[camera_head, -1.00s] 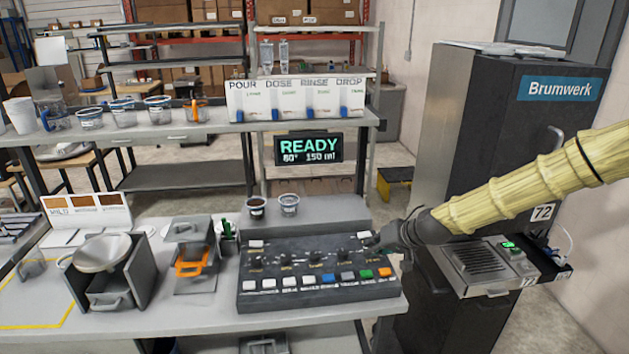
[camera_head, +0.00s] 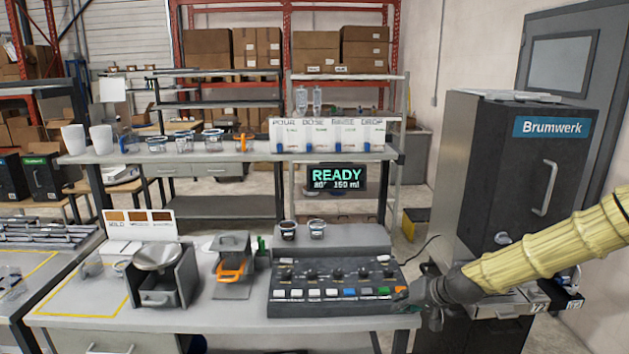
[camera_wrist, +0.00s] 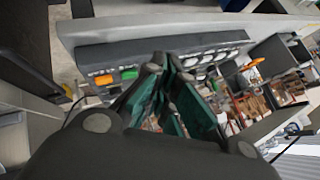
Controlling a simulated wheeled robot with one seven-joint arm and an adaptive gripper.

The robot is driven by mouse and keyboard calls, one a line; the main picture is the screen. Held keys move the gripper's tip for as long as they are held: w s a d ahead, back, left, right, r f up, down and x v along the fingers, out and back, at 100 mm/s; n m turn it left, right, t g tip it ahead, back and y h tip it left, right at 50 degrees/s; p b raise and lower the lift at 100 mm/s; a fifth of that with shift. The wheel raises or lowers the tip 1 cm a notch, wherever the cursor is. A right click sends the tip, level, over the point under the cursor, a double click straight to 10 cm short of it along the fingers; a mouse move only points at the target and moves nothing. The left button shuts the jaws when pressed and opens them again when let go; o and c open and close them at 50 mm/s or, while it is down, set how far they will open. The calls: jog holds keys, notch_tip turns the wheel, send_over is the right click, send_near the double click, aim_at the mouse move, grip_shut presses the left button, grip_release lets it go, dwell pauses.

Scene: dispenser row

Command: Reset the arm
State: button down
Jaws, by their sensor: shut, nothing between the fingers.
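My arm, in a pale yellow ribbed sleeve, reaches in from the right in the head view. My gripper (camera_head: 408,300) is at the right front corner of the dark control panel (camera_head: 335,310). In the wrist view my gripper (camera_wrist: 170,95) shows its green-padded fingers drawn together, with nothing held. The panel with its row of coloured buttons also shows in the wrist view (camera_wrist: 150,62), beyond the fingers. I cannot tell from the head view whether the fingertips touch the panel.
Two small cups (camera_head: 288,230) stand on the ledge behind the panel. A READY display (camera_head: 336,178) hangs below the shelf. A metal bowl on a stand (camera_head: 158,255) and an orange-handled press (camera_head: 232,268) stand left. A dark Brumwerk cabinet (camera_head: 550,160) stands right.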

jog(key=s+a+f+g+h+b, duration=0.1)
jog(key=s+a+f+g, duration=0.1)
jog(key=s+f, duration=0.9)
jog(key=s+a+f+g+h+b, duration=0.1)
jog(key=s+a+f+g, duration=0.1)
jog(key=s+f, duration=0.95)
jog(key=s+d+f+g+h+b, duration=0.1)
jog(key=s+f, duration=0.3)
jog(key=s, duration=0.4)
jog(key=s+d+f+g+h+b, duration=0.1)
jog(key=s+f, duration=0.4)
jog(key=s, duration=0.3)
jog(key=s+d+f+n+g+h, duration=0.1)
jog(key=s+f, duration=0.3)
jog(key=s, duration=0.5)
jog(key=shift+d+f+h+b, duration=0.2)
jog(key=shift+d+h+b, duration=0.1)
jog(key=shift+b, duration=0.1)
